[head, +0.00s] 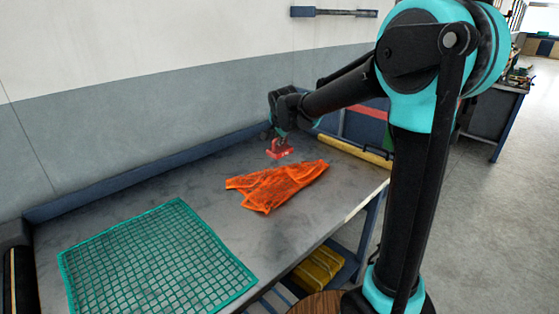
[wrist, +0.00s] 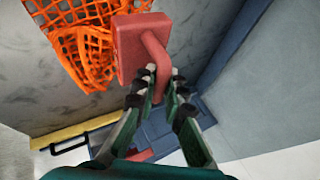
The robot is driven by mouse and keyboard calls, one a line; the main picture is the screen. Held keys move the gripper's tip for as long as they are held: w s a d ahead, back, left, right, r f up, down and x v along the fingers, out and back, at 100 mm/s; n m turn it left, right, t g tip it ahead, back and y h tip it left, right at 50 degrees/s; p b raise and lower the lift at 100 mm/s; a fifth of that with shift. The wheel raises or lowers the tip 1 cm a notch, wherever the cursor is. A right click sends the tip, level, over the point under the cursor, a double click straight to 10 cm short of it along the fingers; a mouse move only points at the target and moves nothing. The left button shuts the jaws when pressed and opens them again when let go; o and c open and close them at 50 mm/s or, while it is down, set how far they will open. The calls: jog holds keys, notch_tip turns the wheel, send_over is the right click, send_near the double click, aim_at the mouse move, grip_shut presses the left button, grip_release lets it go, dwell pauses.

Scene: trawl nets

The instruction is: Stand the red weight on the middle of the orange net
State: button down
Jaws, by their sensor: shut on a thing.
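The red weight (head: 280,150) is a block with a bent handle. In the wrist view the weight (wrist: 130,48) is large, with its handle between my fingers. My gripper (wrist: 163,84) is shut on that handle; in the head view my gripper (head: 280,132) points down above the weight. The orange net (head: 277,185) lies crumpled on the grey table, in front of and a little right of the weight. The orange net (wrist: 72,45) also shows in the wrist view, partly behind the weight. Whether the weight touches the table I cannot tell.
A green net (head: 158,262) lies spread on the left front of the grey table (head: 215,190). A blue ledge (head: 150,168) runs along the wall. Bare tabletop lies between the nets.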

aim_at(280, 153)
jog(key=shift+f, duration=4.4)
jog(key=shift+f, duration=0.6)
jog(key=c, duration=1.6)
grip_release()
jog(key=shift+s+r, duration=0.1)
jog(key=shift+r, duration=0.4)
jog(key=v, duration=1.2)
jog(key=shift+r, duration=0.15)
